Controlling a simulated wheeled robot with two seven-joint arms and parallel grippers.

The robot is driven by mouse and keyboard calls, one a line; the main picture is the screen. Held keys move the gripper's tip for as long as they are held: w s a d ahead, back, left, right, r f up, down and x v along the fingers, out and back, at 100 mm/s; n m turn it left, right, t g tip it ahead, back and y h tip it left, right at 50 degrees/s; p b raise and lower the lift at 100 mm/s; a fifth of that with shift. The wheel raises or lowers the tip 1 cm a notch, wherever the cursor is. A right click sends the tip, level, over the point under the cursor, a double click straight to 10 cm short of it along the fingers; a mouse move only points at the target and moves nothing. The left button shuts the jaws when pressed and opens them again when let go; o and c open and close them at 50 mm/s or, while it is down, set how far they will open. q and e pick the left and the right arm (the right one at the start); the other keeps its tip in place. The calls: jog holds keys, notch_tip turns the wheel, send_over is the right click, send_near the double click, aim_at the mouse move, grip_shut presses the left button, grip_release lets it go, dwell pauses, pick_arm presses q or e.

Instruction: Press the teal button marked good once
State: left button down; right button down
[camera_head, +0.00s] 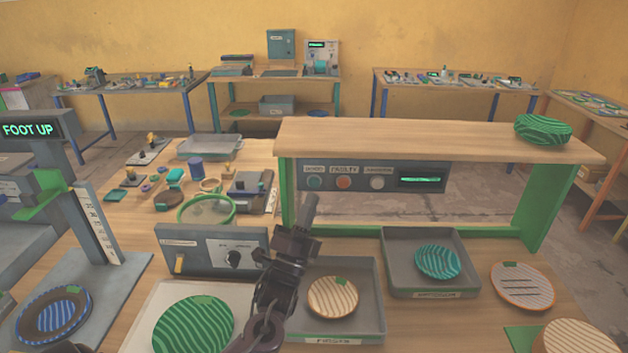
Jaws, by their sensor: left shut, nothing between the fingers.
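The teal button (315,182) is the leftmost of three round buttons on a grey panel (410,182) under the raised wooden shelf. The small label above it is hard to read. An orange button (344,182) marked faulty and a pale button (377,182) sit to its right. My left gripper (309,203) reaches up from the bottom of the view, shut and empty. Its tip shows just below the teal button in the picture. I cannot tell how far it is from the panel. The button is not covered. My right gripper is not in view.
The shelf (430,138) has green legs and carries a green striped bowl (543,129). Grey trays with a cream plate (332,297) and a teal plate (437,262) stand below. A grey control box (210,250) is left of my arm.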

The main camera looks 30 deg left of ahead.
pick_arm(q)
jog(key=shift+s+d, duration=0.55)
jog(key=shift+s, duration=0.35)
